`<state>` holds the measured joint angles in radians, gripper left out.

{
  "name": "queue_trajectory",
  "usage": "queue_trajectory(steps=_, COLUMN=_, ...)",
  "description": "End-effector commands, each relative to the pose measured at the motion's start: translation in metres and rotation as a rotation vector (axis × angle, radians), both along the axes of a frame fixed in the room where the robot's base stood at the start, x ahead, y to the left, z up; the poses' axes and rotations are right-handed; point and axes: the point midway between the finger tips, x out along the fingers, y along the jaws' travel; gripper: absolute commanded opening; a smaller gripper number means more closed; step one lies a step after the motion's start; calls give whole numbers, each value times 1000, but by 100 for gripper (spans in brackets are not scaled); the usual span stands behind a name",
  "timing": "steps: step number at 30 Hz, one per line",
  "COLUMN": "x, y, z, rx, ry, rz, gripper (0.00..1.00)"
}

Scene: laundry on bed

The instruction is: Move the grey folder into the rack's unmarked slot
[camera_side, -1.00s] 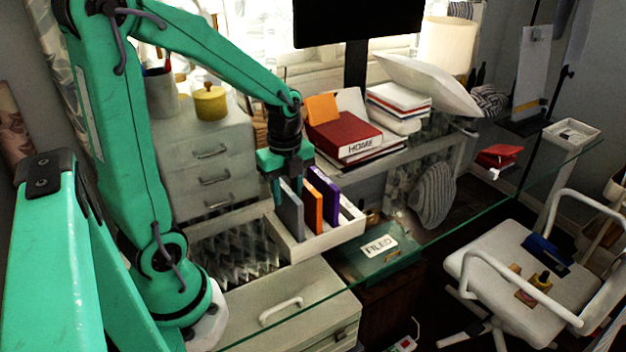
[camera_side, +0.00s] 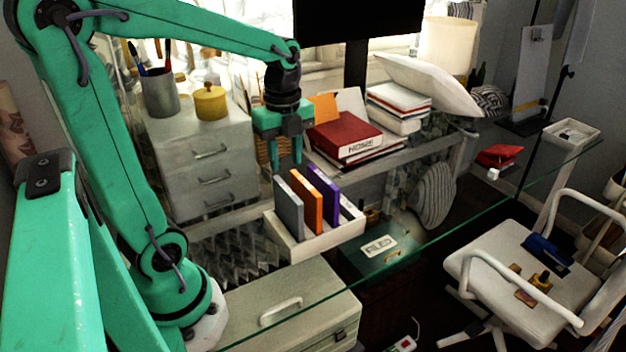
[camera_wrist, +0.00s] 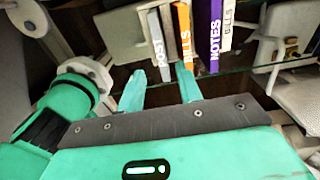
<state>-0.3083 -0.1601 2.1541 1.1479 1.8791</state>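The grey folder (camera_side: 289,209) stands upright at the left end of the white rack (camera_side: 322,241). In the wrist view the grey folder (camera_wrist: 156,42) has lettering on its edge that seems to read POST. The orange folder (camera_side: 307,203), lettered BILLS, and the purple folder (camera_side: 325,194), lettered NOTES, stand to its right. I cannot tell which slot is unmarked.
A red book (camera_side: 345,137) and papers lie behind the rack. White drawers (camera_side: 209,165) with a yellow pot (camera_side: 210,103) and a pen cup (camera_side: 160,93) stand to the left. A glass desk edge and a FILED label (camera_side: 380,245) are in front.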

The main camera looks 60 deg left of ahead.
Motion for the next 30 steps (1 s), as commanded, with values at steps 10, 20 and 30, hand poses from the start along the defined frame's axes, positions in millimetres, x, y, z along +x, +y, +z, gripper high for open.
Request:
queue_trajectory(steps=10, x=0, y=-1, z=0, rx=1, ry=-2, rz=6, gripper=35)
queue_trajectory(steps=20, x=-6, y=-14, z=8, rx=11, ry=-64, rz=192, gripper=35)
queue_trajectory(steps=30, x=-21, y=-42, z=21, rx=-25, ry=-201, rz=613, gripper=35)
